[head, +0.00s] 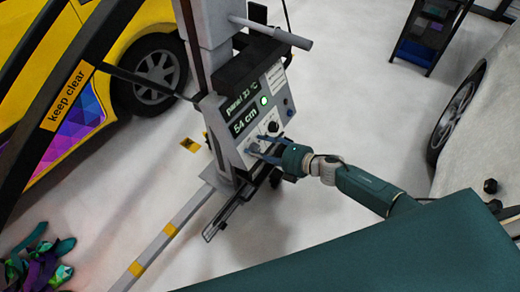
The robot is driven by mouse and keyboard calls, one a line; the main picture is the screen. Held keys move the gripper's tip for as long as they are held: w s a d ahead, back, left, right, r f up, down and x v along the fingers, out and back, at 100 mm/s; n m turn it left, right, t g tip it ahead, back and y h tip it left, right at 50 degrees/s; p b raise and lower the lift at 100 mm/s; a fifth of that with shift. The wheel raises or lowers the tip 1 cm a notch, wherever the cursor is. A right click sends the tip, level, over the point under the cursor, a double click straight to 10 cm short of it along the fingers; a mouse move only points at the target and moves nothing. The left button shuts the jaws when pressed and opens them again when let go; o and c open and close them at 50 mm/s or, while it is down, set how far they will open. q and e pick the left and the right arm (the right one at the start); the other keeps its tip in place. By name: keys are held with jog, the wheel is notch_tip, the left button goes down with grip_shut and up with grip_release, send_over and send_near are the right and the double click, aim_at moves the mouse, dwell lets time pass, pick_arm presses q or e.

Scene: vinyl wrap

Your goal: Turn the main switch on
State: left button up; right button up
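The grey control panel (243,136) stands on a post in the middle of the head view. My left gripper is not in view.
A yellow car (150,22) stands at the left behind a dark frame marked "keep clear" (67,95). A rail with yellow marks (190,212) runs along the floor. Colourful wrap scraps (35,262) lie lower left. A pale car (490,125) stands right.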

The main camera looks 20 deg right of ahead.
jog(key=v, duration=1.2)
